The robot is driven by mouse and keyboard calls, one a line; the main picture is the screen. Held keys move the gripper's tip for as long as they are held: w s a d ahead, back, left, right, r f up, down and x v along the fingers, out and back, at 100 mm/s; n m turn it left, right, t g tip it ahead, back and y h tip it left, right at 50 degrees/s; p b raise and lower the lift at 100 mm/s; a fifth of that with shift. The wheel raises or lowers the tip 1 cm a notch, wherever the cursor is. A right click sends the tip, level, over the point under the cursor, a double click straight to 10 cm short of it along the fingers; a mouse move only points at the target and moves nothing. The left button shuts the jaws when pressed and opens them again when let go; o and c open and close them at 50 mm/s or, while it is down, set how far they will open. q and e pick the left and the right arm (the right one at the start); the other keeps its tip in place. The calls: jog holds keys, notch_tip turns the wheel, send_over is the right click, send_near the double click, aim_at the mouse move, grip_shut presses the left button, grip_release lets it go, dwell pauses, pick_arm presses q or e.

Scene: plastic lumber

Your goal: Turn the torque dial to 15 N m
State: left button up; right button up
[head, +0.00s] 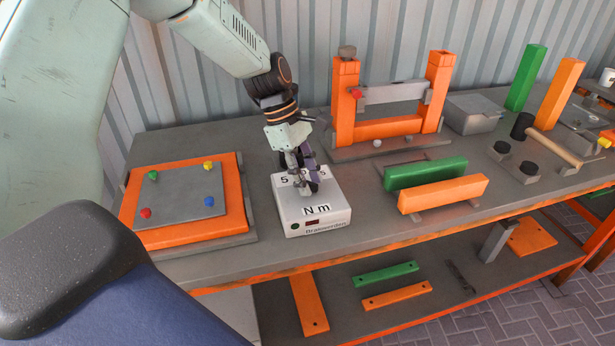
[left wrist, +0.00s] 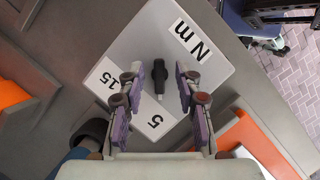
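The torque box (head: 316,208) is a white case on the bench, marked "N m", with a small dark display on its front. In the left wrist view its top (left wrist: 145,45) carries labels "15" (left wrist: 107,78), "5" (left wrist: 155,120) and "N m" (left wrist: 192,40). The black torque dial (left wrist: 160,73) is a narrow knob whose lighter end points down the picture, toward the "5". My left gripper (head: 303,187) is over the box, pointing down. Its fingers (left wrist: 160,88) are open, one on each side of the dial, with gaps visible. In the head view the gripper mostly hides the dial. My right gripper is not in view.
An orange-framed plate (head: 180,195) with coloured knobs lies left of the box. Green (head: 425,174) and orange (head: 443,194) bars stand close on the right. An orange upright frame (head: 390,128) stands behind. The bench front before the box is clear.

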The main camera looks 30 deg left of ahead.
pick_arm(q)
jog(key=shift+s+r, duration=0.1)
jog(key=shift+r, duration=0.05)
jog(key=shift+a, duration=0.25)
jog(key=c, duration=0.3)
jog(key=shift+f, duration=0.2)
jog(key=shift+c, duration=0.8)
jog(key=shift+d+r, duration=0.1)
jog(key=shift+d, duration=0.05)
grip_shut()
